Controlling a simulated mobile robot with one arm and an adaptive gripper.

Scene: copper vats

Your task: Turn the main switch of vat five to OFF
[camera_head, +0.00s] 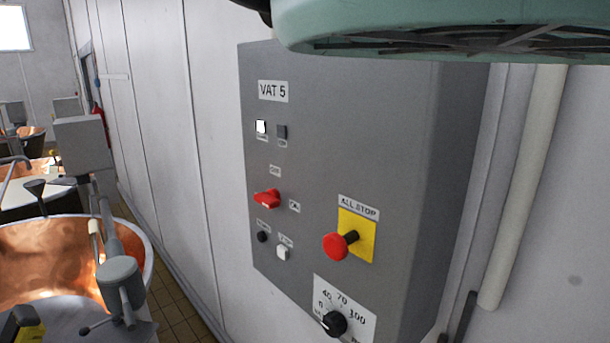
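The grey control box (405,170) labelled VAT 5 (273,91) is fixed to the white wall. A red rotary switch (267,198) sits at the left middle of its face. The switch handle lies roughly level, tilted slightly, its line running toward the small label (294,206) at its right, which seems to read ON. Another small label (275,171) above the switch seems to read OFF. The lettering is too small to be sure. Nothing touches the switch.
A red ALL STOP button (337,246) on a yellow plate and a black dial (334,323) sit right of the switch. Small buttons (262,237) lie below it. A pale green rounded part (440,25) overhangs the box's top. A copper vat (50,255) stands left.

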